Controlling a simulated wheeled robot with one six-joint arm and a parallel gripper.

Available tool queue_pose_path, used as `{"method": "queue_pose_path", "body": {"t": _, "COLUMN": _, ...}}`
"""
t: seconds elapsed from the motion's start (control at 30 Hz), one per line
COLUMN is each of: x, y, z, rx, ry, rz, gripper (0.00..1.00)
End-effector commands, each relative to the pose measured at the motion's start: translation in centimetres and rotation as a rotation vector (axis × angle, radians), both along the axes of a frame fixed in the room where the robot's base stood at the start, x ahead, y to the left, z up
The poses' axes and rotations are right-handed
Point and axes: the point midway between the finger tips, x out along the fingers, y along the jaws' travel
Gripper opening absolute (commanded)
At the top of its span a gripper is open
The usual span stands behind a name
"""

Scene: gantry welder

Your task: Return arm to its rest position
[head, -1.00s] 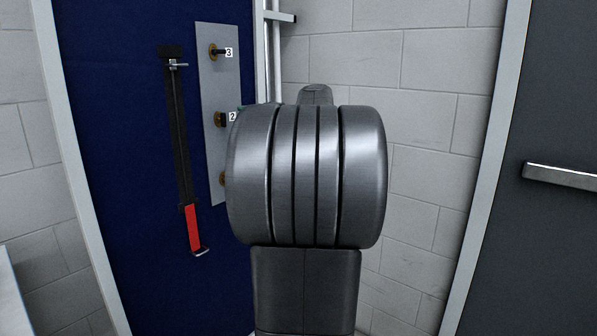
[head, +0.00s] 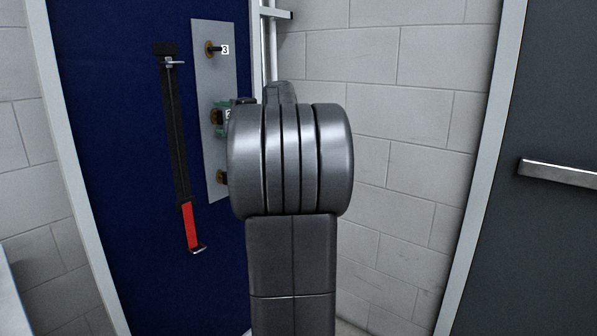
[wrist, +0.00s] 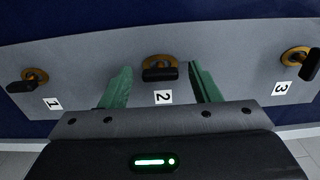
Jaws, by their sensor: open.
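My gripper (wrist: 160,88) is open in the wrist view, its two green fingers apart with nothing between them. The knob labelled 2 (wrist: 160,70) lies just beyond the fingertips, in line with the gap; I cannot tell the exact distance. In the head view my arm's large grey joint fills the middle. A bit of the green gripper (head: 221,117) shows to its left, in front of the middle knob on the grey panel (head: 203,80).
The panel also carries knob 1 (wrist: 34,78) and knob 3 (wrist: 296,64). It is mounted on a blue board (head: 110,120). A black strap with a red end (head: 191,226) hangs left of the panel. A grey door with a handle (head: 560,174) stands at the right.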

Motion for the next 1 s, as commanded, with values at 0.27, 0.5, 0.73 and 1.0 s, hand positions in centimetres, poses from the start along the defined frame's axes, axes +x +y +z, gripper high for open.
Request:
{"method": "queue_pose_path", "body": {"t": 0.27, "x": -1.8, "y": -2.5, "z": 0.1, "rx": -0.008, "ry": -0.012, "rz": -0.003, "gripper": 0.56}}
{"method": "queue_pose_path", "body": {"t": 0.5, "x": -4.8, "y": -6.3, "z": 0.0, "rx": -0.009, "ry": -0.012, "rz": -0.004, "gripper": 0.56}}
{"method": "queue_pose_path", "body": {"t": 0.73, "x": -7.4, "y": -9.6, "z": 0.0, "rx": -0.010, "ry": -0.011, "rz": -0.003, "gripper": 0.56}}
{"method": "queue_pose_path", "body": {"t": 1.0, "x": -7.0, "y": -8.8, "z": -0.1, "rx": -0.010, "ry": -0.009, "rz": 0.005, "gripper": 0.56}}
